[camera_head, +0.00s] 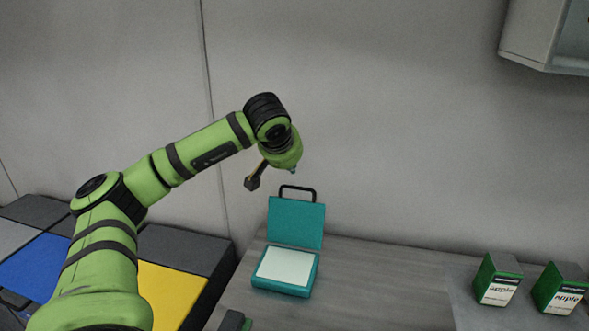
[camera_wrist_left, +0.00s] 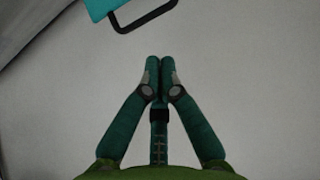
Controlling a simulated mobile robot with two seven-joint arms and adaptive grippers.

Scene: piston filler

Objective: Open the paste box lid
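The teal paste box (camera_head: 286,272) stands on the wooden table with its white contents showing. Its lid (camera_head: 296,222) is raised to about upright at the back, with a black handle (camera_head: 297,190) at its top edge. In the left wrist view a corner of the teal lid (camera_wrist_left: 102,8) and the black handle (camera_wrist_left: 146,20) show at the top. My left gripper (camera_wrist_left: 160,62) is shut with its fingertips together and nothing between them. In the head view it is mostly hidden behind its wrist, above the lid and apart from it. My right gripper is not in view.
Two green apple boxes (camera_head: 497,279) (camera_head: 562,288) stand on a grey mat (camera_head: 462,290) at the right of the table (camera_head: 385,285). Blue (camera_head: 40,268) and yellow (camera_head: 168,292) panels lie at the left. A grey cabinet (camera_head: 545,35) hangs at the upper right. The table's middle is clear.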

